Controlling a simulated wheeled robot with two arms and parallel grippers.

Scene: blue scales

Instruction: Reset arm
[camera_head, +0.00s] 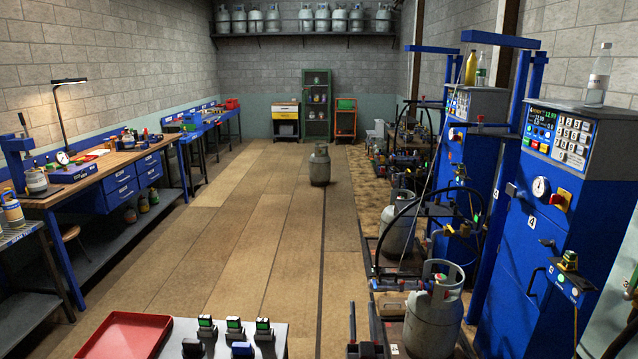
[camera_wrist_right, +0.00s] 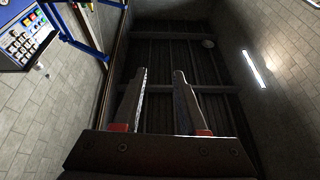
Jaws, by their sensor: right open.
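My right gripper (camera_head: 362,308) shows at the bottom edge of the head view, right of the front table, with its two fingers pointing up. In the right wrist view its fingers (camera_wrist_right: 161,72) stand apart with nothing between them, and the dark ceiling lies beyond the tips. It is open and empty. My left gripper is not in view.
A gas cylinder (camera_head: 433,318) stands right of my right gripper, before blue scale cabinets (camera_head: 540,225). The middle floor is mostly clear around another cylinder (camera_head: 319,166).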

